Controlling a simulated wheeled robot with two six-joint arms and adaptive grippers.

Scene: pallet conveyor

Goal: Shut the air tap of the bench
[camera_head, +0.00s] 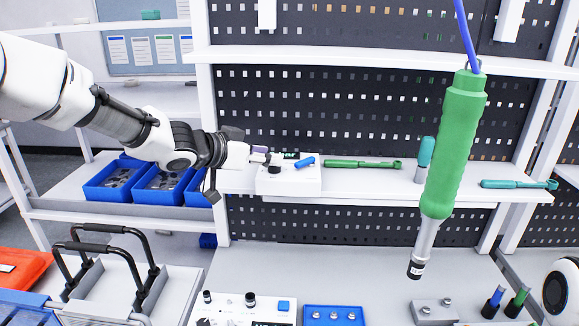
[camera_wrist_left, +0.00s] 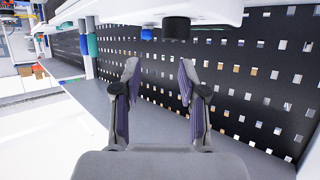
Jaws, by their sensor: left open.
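A white block (camera_head: 290,183) sits on the bench shelf, with a blue lever (camera_head: 304,162) at its right and a black knob (camera_head: 274,168) at its left. The blue lever looks like the air tap's handle and lies nearly level, slightly tilted. My left gripper (camera_head: 262,155) reaches in from the left, just by the black knob and short of the blue lever. In the left wrist view, its fingers (camera_wrist_left: 160,90) are apart with nothing between them. The black knob (camera_wrist_left: 176,27) and a blue part (camera_wrist_left: 147,33) show beyond the fingertips. My right gripper is out of view.
A green tool (camera_head: 362,164) lies right of the block on the shelf. A green screwdriver (camera_head: 455,150) hangs from a blue line in front. Blue bins (camera_head: 115,190) stand at left. A white control panel (camera_head: 270,318) sits on the bench below. A perforated board backs the shelf.

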